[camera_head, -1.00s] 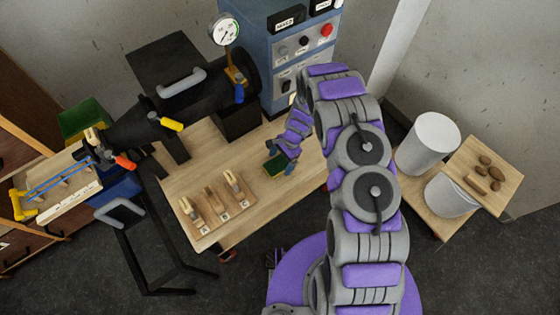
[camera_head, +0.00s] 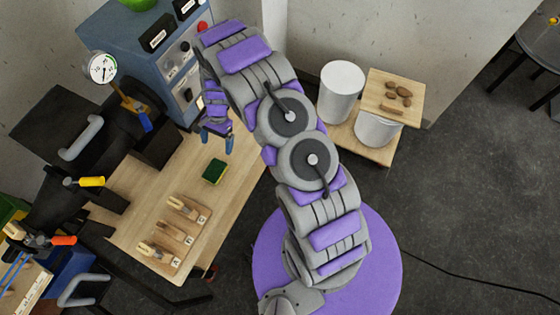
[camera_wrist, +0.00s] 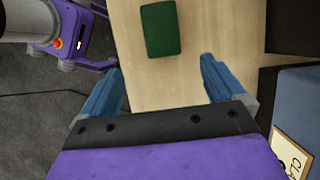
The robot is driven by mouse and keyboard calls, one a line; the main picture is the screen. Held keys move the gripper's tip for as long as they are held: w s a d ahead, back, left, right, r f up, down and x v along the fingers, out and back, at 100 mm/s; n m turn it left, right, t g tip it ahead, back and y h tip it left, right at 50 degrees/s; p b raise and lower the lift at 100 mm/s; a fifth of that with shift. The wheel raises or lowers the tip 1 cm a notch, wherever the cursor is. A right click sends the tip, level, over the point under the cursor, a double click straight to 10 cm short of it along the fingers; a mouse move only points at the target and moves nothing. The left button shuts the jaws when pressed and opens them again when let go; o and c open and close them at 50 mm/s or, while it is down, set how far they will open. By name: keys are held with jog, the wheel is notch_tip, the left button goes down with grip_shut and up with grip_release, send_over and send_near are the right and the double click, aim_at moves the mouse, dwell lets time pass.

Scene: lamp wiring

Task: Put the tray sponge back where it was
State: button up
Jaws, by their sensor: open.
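The sponge (camera_head: 214,171), dark green on top with a thin yellow edge, lies flat on the wooden bench (camera_head: 150,190). In the wrist view the sponge (camera_wrist: 161,28) shows its green face, beyond the fingertips and roughly centred between them. My gripper (camera_head: 216,141) has blue fingers and is above and behind the sponge in the head view, apart from it. In the wrist view my gripper (camera_wrist: 160,68) is open, with only bare wood between its fingers. I cannot tell which thing is the sponge's tray.
Several wooden clips (camera_head: 172,240) stand on a board at the bench front. A black machine with a gauge (camera_head: 102,68) is left of the sponge; a blue cabinet (camera_head: 165,50) is behind. At right, a board (camera_head: 380,85) bears brown lumps beside a white cylinder (camera_head: 341,90).

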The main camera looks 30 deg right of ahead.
jog(key=s+d+r+n+h, duration=0.1)
jog(key=s+d+r+n, duration=0.15)
jog(key=s+r, duration=0.7)
jog(key=s+d+r+n+h, duration=0.1)
jog(key=s+d+r+n, duration=0.15)
jog(key=r, duration=1.35)
jog(key=s+d+r+n, duration=0.1)
jog(key=s+r+n, duration=0.1)
jog(key=s, duration=0.6)
jog(key=s+d+r+n+h, duration=0.1)
jog(key=s+r+n, duration=0.1)
jog(key=s+r, duration=0.3)
jog(key=s+d+r+n, duration=0.1)
jog(key=s+r, duration=0.3)
jog(key=s, duration=0.6)
jog(key=shift+s+d+n+t+h, duration=0.3)
jog(key=shift+d+n+t, duration=0.1)
jog(key=shift+n, duration=0.1)
